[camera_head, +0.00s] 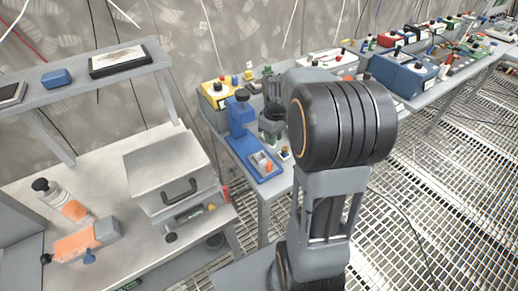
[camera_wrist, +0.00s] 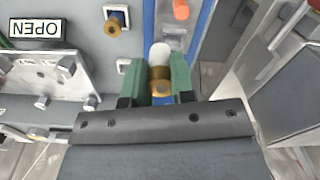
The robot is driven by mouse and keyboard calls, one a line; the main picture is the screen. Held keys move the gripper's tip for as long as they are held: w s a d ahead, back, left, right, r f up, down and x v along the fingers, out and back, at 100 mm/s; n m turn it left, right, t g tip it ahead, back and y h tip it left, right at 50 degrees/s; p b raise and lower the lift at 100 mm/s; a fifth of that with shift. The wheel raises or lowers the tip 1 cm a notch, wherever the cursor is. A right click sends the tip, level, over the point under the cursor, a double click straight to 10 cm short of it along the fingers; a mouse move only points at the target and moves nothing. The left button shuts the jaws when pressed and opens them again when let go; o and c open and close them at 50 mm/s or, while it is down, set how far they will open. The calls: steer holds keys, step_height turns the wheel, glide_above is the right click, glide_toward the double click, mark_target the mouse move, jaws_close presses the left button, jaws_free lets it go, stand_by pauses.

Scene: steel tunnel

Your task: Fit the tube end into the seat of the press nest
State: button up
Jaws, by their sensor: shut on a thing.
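In the wrist view my gripper (camera_wrist: 160,75) has two green fingers shut on a short tube (camera_wrist: 160,82) with a brass-coloured body and a white end pointing up the picture. The blue press (camera_head: 240,122) stands on a bench in the head view, with its nest (camera_head: 261,161) on the blue base and an orange piece (camera_head: 268,167) there. In the wrist view a grey metal plate between blue edges, with an orange piece (camera_wrist: 181,9), lies beyond the tube's white end. I cannot tell whether tube and plate touch. My arm hides most of the hand in the head view.
A yellow box (camera_head: 216,93) stands behind the press. A metal box with a handle (camera_head: 170,170) is on the left bench, beside an orange-grey block (camera_head: 88,240). In the wrist view, a plate with an OPEN label (camera_wrist: 36,29) is at left and a metal housing (camera_wrist: 285,90) at right.

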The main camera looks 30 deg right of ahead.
steer(key=w+a+f, duration=0.1)
steer(key=w+f, duration=0.1)
steer(key=f, duration=0.1)
steer(key=w+a+f, duration=0.1)
steer(key=f, duration=0.1)
steer(key=shift+w+a, duration=0.15)
steer(key=shift+a, duration=0.15)
steer(key=f, duration=0.3)
steer(key=shift+w+a+f, duration=0.1)
steer(key=shift+w+a, duration=0.15)
jaws_close()
steer(key=shift+f, duration=0.4)
steer(key=shift+f, duration=0.25)
steer(key=o, duration=0.9)
jaws_free()
steer(key=shift+r, duration=0.1)
